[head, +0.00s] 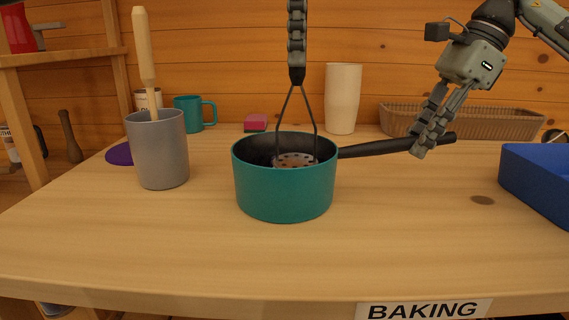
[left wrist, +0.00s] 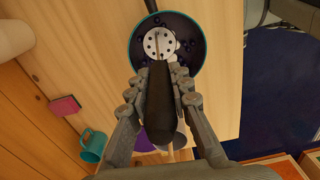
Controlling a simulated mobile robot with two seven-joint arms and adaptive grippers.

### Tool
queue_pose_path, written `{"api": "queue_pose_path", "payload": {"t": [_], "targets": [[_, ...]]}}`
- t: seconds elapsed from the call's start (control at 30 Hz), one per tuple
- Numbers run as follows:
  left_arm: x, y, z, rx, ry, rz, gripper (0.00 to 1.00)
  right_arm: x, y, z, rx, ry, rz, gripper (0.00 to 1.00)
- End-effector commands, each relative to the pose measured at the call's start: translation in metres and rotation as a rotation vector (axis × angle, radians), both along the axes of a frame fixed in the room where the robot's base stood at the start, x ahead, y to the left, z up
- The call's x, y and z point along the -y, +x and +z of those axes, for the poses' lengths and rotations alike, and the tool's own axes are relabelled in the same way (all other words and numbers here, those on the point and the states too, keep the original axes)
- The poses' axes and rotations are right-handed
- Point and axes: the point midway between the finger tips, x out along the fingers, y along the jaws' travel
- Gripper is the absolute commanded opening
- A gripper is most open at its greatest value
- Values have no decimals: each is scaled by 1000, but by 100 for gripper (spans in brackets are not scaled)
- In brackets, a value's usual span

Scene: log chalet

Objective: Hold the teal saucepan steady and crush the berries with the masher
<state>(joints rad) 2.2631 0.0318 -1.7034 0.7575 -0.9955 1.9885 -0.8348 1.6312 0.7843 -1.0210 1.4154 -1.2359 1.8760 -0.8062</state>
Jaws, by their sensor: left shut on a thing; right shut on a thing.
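The teal saucepan (head: 284,194) stands upright on the table, its dark handle (head: 375,148) reaching right. My right gripper (head: 430,137) is shut on that handle. My left gripper (head: 297,48) is above the pan, shut on the masher's dark handle (head: 297,75). The masher's wire legs go down into the pan, and its perforated plate (head: 295,160) is inside, below the rim. In the left wrist view the masher handle (left wrist: 160,105) lies between my left fingers, with the white plate (left wrist: 160,44) in the pan. Dark berries (left wrist: 188,58) show around it; those under the plate are hidden.
A grey cup (head: 158,152) with a wooden-handled tool stands left. Behind are a teal mug (head: 188,112), a pink sponge (head: 255,123), a cream tumbler (head: 343,98) and a wicker basket (head: 480,120). A blue bin (head: 540,180) is at right. The table's front is clear.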

Motion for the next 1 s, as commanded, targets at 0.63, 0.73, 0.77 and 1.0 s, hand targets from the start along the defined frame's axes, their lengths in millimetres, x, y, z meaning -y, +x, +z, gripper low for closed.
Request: {"api": "queue_pose_path", "payload": {"t": [0.63,0.73,0.77,1.0], "targets": [[-3,1,-21,1,-2,0,0,0,0,0,1,0,-3,0],[-8,0,-16,1,-2,1,0,0,0,0,1,0,-3,0],[-10,0,-14,1,-2,1,0,0,0,0,1,0,-3,0],[-27,-3,0,2,0,2,0,0,0,0,1,0,-3,0]]}}
